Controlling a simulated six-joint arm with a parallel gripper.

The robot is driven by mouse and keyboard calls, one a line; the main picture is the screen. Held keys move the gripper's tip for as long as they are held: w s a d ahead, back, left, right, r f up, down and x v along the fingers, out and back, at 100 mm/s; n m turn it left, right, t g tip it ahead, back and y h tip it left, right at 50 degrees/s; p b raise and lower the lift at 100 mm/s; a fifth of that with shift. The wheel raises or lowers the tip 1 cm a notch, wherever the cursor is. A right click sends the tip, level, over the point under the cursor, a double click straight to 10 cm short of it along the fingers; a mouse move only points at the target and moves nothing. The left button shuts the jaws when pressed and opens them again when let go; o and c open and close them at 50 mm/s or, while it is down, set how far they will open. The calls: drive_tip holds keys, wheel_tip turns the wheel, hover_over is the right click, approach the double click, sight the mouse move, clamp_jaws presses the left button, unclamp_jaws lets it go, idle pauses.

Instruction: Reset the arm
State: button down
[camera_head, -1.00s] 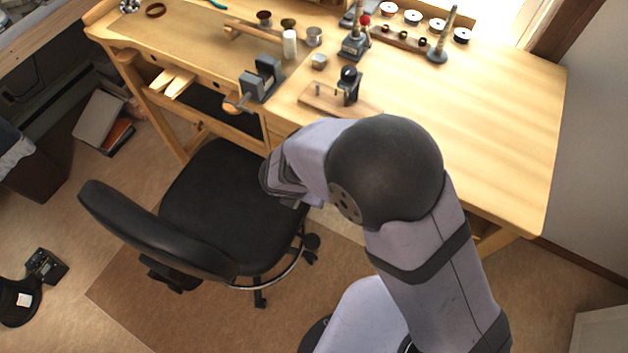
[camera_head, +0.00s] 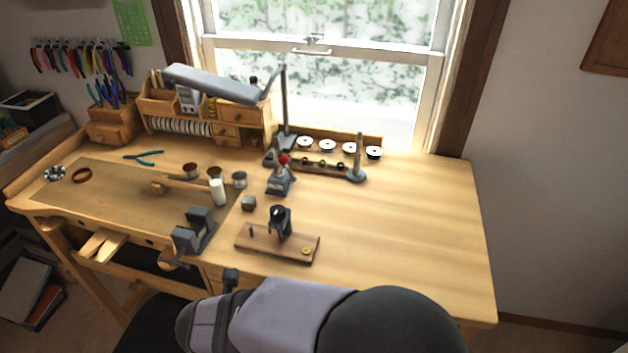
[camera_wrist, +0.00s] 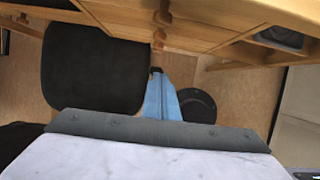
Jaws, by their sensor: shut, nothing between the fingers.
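My arm shows at the bottom of the head view, bent in front of the workbench (camera_head: 410,230). In that view I cannot make out the fingers of my gripper. In the wrist view my gripper (camera_wrist: 156,72) shows as a narrow bluish shape with a dark tip. It is shut and empty, apart from everything. Beneath it are the floor, the black chair seat (camera_wrist: 92,68) and the bench's front edge.
The bench bears a vise (camera_head: 195,230), a wooden board with a black tool (camera_head: 280,222), a red-topped tool (camera_head: 281,176) and a lamp (camera_head: 222,84). The bench's right part is clear. The chair (camera_head: 145,325) stands before it.

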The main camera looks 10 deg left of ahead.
drive_tip(key=s+d+f+m+g+h, duration=0.15)
drive_tip(key=s+d+m, duration=0.25)
drive_tip(key=d+m, duration=0.45)
drive_tip(key=s+d+f+m+g+h, duration=0.1)
drive_tip(key=s+d+f+m+g, duration=0.3)
drive_tip(key=m, duration=0.8)
drive_tip(key=w+d+r+m, duration=0.2)
drive_tip(key=d+m, duration=0.3)
drive_tip(key=d, duration=0.3)
drive_tip(key=w+d+r+m+y, duration=0.1)
drive_tip(key=w+d+r+m, duration=0.2)
drive_tip(key=w+d+m, duration=0.2)
drive_tip(key=w+d+r+m+t+y, duration=0.1)
drive_tip(key=w+d+r+m, duration=0.2)
drive_tip(key=d+m, duration=0.3)
drive_tip(key=shift+w+d+r, duration=0.2)
drive_tip(key=shift+d, duration=2.15)
